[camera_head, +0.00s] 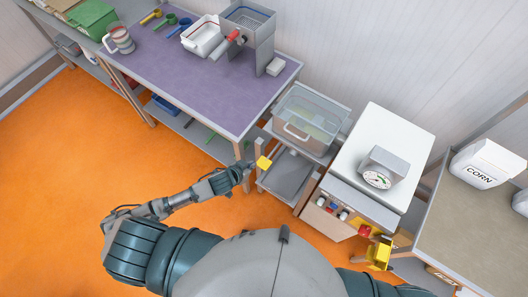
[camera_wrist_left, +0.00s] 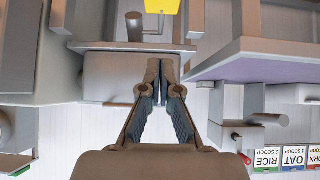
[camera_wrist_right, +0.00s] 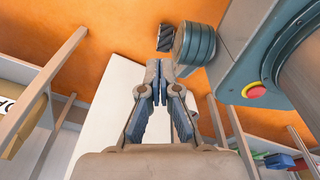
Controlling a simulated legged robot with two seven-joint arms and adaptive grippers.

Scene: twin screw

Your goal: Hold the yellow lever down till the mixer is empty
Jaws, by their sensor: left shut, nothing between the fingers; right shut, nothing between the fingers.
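The yellow lever (camera_head: 263,163) stands out at the front left of the mixer, a box with a clear lid and front handle (camera_head: 310,114). My left gripper (camera_head: 248,170) is just left of the lever in the head view; I cannot tell if they touch there. In the left wrist view the gripper (camera_wrist_left: 158,75) is shut and empty, and a yellow surface (camera_wrist_left: 162,5) shows apart from its tips at the top edge. My right gripper (camera_wrist_right: 160,68) is shut and empty in the right wrist view; the head view does not clearly show it. The mixer's contents are unclear.
A metal tray (camera_head: 288,178) sits below the mixer. To the right stands a white machine (camera_head: 382,140) with a dial (camera_head: 376,180) and a yellow part (camera_head: 378,254) at its front. The purple table (camera_head: 185,75) is at left. Orange floor (camera_head: 60,190) lies open.

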